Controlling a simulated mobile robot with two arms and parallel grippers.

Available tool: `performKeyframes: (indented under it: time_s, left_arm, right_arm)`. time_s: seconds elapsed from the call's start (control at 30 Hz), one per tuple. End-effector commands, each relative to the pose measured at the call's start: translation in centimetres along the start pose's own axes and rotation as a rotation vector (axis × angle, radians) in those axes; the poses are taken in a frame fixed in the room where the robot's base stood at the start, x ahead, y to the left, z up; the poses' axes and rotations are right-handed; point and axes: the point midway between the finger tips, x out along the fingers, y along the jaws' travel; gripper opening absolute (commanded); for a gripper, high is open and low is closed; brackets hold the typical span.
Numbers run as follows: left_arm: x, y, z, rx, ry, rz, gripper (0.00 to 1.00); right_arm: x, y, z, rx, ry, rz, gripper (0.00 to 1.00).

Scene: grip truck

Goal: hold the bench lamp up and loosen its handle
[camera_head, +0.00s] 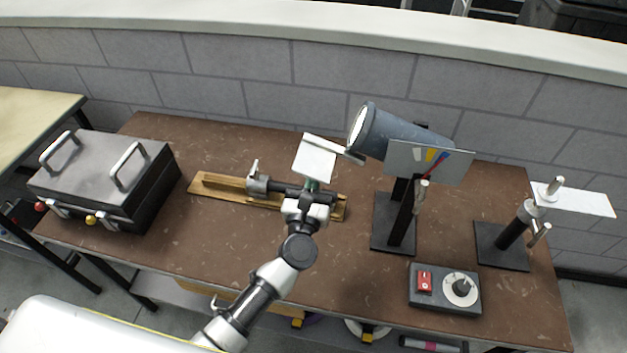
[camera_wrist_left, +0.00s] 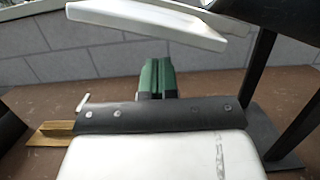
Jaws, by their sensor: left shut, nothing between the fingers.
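The bench lamp (camera_head: 398,132) is a grey cylinder with a pale round front facing left. It sits on a dark stand with a black base plate (camera_head: 392,238) at the right of the bench. A small light handle (camera_head: 421,197) shows on the stand below a grey panel with coloured marks. My left gripper (camera_head: 312,186) is left of the lamp, below a tilted white plate (camera_head: 316,160), and is shut and empty. In the left wrist view its green fingertips (camera_wrist_left: 156,78) are together, below the white plate (camera_wrist_left: 150,22). My right gripper is not in view.
A wooden rail (camera_head: 222,190) with a metal clamp lies behind my left arm. A dark case (camera_head: 105,175) with handles stands at left. A control box (camera_head: 445,290) with a red switch sits in front. Another stand (camera_head: 512,232) holds a white card (camera_head: 580,199). A block wall backs the bench.

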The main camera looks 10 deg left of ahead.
Motion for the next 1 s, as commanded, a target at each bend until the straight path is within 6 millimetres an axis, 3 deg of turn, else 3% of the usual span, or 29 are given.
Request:
performKeyframes:
  time_s: [1.0]
  left_arm:
    - [0.5, 0.0, 2.6, 0.000, 0.000, 0.000, 0.00]
  right_arm:
    - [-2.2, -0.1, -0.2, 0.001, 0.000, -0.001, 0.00]
